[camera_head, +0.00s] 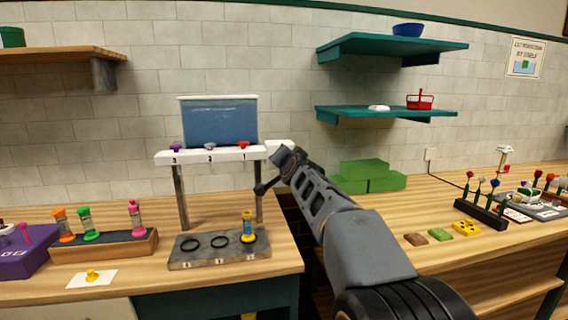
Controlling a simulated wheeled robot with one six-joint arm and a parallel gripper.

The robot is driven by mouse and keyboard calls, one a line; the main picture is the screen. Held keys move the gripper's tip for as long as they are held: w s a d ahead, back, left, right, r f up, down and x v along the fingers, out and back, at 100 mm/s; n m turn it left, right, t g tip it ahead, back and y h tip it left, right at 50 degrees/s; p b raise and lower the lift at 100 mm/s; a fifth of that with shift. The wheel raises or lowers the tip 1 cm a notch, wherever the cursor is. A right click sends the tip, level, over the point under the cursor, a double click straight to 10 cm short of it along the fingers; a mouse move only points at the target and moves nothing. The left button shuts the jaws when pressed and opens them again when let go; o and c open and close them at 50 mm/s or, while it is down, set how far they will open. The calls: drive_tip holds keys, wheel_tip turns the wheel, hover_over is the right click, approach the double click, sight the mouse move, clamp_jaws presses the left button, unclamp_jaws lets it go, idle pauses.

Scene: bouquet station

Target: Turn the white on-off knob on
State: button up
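I cannot make out a white on-off knob for certain. A white dispenser bar (222,156), marked 3, 2 and 1, stands on dark posts and carries a purple knob (176,147), a grey knob (210,146) and a red knob (243,145). A blue tank (220,122) stands behind them. A white block (279,144) sits at the bar's right end, partly hidden by my gripper (270,172). My gripper is in front of the bar's right end and post. Whether it touches them, and how its fingers stand, is unclear.
A grey base (190,260) with rings and a yellow-blue vial (248,228) is below the bar. Left are a wooden rack (70,254) of vials and a purple box (20,262). Green blocks (364,170) stand behind my arm; teal shelves (385,112) hang above. A gap separates the tables.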

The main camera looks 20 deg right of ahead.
idle(0.5)
drive_tip(key=o, duration=0.9)
drive_tip(key=v, duration=1.3)
drive_tip(key=shift+s+a+f, duration=0.1)
drive_tip(key=shift+s, duration=0.25)
